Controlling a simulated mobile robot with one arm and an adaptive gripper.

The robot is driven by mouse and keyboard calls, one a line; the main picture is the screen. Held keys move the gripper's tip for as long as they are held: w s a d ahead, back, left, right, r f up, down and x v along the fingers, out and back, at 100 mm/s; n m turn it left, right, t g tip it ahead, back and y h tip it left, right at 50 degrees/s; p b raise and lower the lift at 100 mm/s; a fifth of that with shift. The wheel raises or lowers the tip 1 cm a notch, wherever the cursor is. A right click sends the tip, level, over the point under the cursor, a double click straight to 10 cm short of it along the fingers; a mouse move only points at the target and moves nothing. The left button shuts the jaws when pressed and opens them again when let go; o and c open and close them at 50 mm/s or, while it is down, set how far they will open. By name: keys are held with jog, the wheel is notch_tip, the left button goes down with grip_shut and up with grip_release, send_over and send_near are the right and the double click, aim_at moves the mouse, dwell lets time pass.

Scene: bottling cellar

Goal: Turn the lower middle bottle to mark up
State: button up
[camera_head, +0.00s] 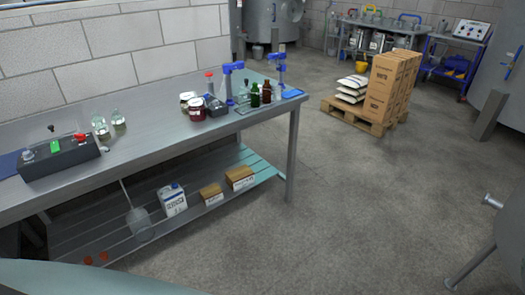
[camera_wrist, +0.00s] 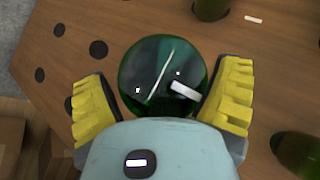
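In the wrist view, the round end of a dark green bottle (camera_wrist: 150,72) faces me from a wooden board with holes (camera_wrist: 75,25). A short white mark (camera_wrist: 185,91) shows on its lower right part, tilted slightly. A thin pale line crosses the glass. My gripper (camera_wrist: 165,95) has its yellow fingers on either side of this bottle, spread apart, with narrow gaps beside the glass. Whether a pad touches lower down is hidden by my gripper's body. The head view does not show the board or my gripper.
In the wrist view, other green bottle ends sit at the top (camera_wrist: 211,8) and lower right (camera_wrist: 298,154). A white strip (camera_wrist: 254,18) lies on the board. In the head view, a steel workbench (camera_head: 150,150) holds bottles and jars; a pallet of cartons (camera_head: 385,90) stands behind open floor.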

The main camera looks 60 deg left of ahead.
jog(key=shift+o, duration=0.6)
jog(key=shift+r, duration=0.1)
jog(key=shift+r, duration=0.1)
jog(key=shift+s+r, duration=0.15)
jog(key=shift+r, duration=0.05)
jog(key=v, duration=1.1)
jog(key=shift+a, duration=0.2)
